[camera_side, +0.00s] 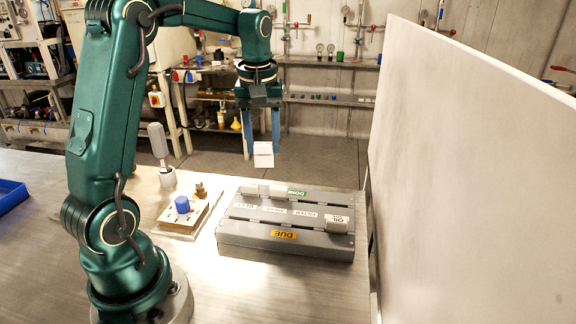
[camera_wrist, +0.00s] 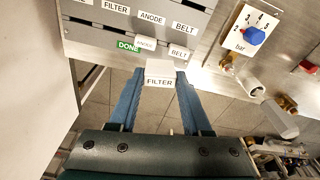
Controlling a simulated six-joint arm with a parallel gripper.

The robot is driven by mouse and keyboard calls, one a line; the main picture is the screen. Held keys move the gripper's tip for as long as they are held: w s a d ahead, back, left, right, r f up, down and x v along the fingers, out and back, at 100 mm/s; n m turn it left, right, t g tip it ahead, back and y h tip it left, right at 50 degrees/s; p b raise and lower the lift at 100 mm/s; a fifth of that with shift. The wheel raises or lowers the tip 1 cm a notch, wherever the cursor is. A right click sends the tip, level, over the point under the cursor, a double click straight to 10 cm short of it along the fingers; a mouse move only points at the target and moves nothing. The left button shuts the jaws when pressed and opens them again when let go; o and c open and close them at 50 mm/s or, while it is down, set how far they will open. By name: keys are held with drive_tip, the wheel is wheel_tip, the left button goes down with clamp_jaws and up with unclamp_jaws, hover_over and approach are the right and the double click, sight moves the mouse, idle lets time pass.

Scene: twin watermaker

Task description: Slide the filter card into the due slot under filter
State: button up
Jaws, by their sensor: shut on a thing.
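The filter card (camera_side: 263,155) is white and held between the blue fingertips of my gripper (camera_side: 263,141), in the air. In the wrist view the filter card (camera_wrist: 159,81) reads FILTER, between the fingers of my gripper (camera_wrist: 160,74). The grey slotted board (camera_side: 235,240) lies on the bench below, with an orange DUE label (camera_side: 283,235) on its near side and a green DONE label (camera_side: 297,193) at its far row. An OIL card (camera_side: 338,223) stands at the near right. ANODE (camera_wrist: 145,43) and BELT (camera_wrist: 180,52) cards stand in the DONE row. The due slot under FILTER shows no card.
A plate with a blue knob (camera_side: 182,204) and brass fitting (camera_side: 201,190) stands left of the board. A tall pale panel (camera_side: 480,170) rises close on the right. A blue tray (camera_side: 11,196) is far left. Bare bench lies in front of the board.

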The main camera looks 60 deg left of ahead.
drive_tip(key=w+d+m, duration=0.1)
drive_tip(key=d+m, duration=0.1)
drive_tip(key=d, duration=1)
drive_tip(key=shift+d+f, duration=0.15)
drive_tip(key=shift+f, duration=0.25)
drive_tip(key=shift+f, duration=2.9)
drive_tip(key=shift+f, duration=1.85)
drive_tip(key=o, duration=1.3)
drive_tip(key=shift+s+d+r, duration=0.1)
drive_tip(key=shift+d+r, duration=0.05)
drive_tip(key=shift+r, duration=1.15)
drive_tip(key=shift+s+d+r, duration=0.1)
drive_tip(key=shift+r, duration=1.15)
